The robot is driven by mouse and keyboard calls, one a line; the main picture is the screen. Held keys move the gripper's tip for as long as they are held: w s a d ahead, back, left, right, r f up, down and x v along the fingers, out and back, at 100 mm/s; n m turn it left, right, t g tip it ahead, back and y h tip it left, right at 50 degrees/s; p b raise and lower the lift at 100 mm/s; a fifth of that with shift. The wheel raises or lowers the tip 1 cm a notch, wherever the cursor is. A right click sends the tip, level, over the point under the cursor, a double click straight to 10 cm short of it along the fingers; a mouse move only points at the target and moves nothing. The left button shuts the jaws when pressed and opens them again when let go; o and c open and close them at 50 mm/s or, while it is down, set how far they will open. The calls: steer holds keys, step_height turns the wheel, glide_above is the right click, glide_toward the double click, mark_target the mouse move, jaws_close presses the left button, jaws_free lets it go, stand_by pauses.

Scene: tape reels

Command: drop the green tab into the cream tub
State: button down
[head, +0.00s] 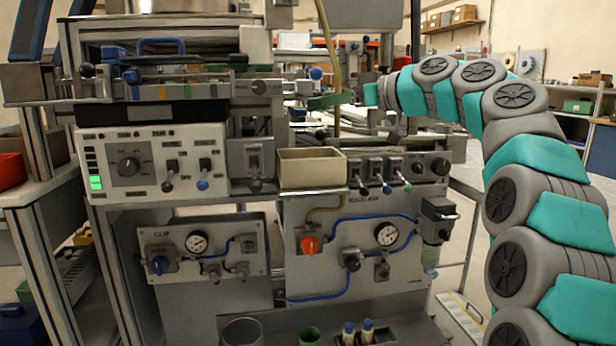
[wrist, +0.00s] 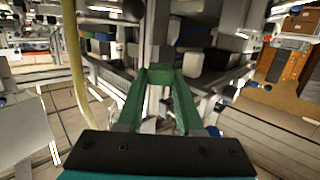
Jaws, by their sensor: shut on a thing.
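My gripper (wrist: 160,82) is shut on the green tab (wrist: 160,76), which shows as a short green piece between the two green fingertips in the wrist view. In the head view my gripper (head: 322,103) reaches in from the right, above the bench; the tab cannot be told apart from the green fingers there. The cream tub (head: 312,174) is an open box on the ledge in the middle of the head view. It is below my gripper and slightly to the left. Its inner floor is mostly hidden.
A yellowish strip (head: 327,45) hangs down close to the gripper and also shows in the wrist view (wrist: 75,65). A white control box (head: 150,160) stands left of the tub, and a row of switches (head: 388,170) right of it. A green cup (head: 309,337) stands low down.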

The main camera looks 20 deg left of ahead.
step_height(320, 180, down, 4)
steer(key=shift+r+b, duration=0.1)
steer(key=shift+b, duration=0.9)
steer(key=shift+c, duration=2.4)
jaws_free()
steer(key=b+v, duration=0.1)
steer(key=v, duration=0.6)
steer(key=shift+d, duration=0.4)
